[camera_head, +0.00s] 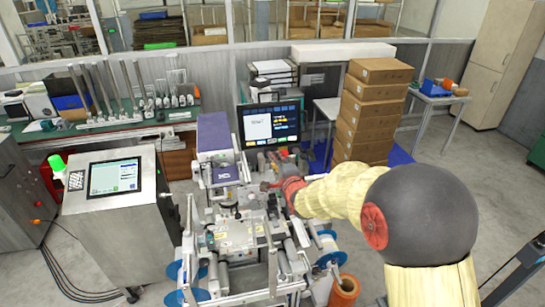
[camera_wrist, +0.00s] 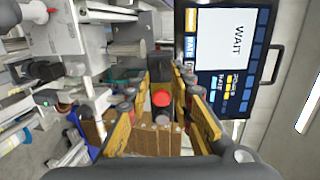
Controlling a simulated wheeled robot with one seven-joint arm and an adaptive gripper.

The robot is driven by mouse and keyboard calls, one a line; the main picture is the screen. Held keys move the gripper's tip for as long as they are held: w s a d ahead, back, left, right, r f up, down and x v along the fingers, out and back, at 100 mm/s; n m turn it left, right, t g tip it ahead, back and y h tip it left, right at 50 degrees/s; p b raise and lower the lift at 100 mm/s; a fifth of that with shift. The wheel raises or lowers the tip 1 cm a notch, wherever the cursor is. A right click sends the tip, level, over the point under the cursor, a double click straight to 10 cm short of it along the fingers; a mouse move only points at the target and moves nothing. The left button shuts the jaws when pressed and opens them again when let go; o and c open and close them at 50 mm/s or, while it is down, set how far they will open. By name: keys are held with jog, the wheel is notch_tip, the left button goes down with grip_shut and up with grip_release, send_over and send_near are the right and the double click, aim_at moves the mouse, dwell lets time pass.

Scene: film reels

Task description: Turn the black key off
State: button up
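In the wrist view my gripper (camera_wrist: 160,112) has its two yellow fingers spread apart with nothing held between them. A round red button (camera_wrist: 161,98) shows in the gap between the fingers. A small dark block (camera_wrist: 160,68) stands just beyond it; I cannot tell whether this is the black key. No key position can be read. In the head view my gripper (camera_head: 270,185) is over the machine (camera_head: 235,235), just below the screen, and its fingers are too small to judge there.
A black monitor (camera_head: 270,125) stands behind my gripper; it also shows in the wrist view (camera_wrist: 228,45), reading "WAIT". A steel cabinet with a touch panel (camera_head: 115,177) is at left. Stacked brown boxes (camera_head: 370,115) stand behind right. Open floor lies at right.

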jog(key=x, duration=0.4)
jog(key=shift+w, duration=0.1)
jog(key=c, duration=0.3)
grip_shut()
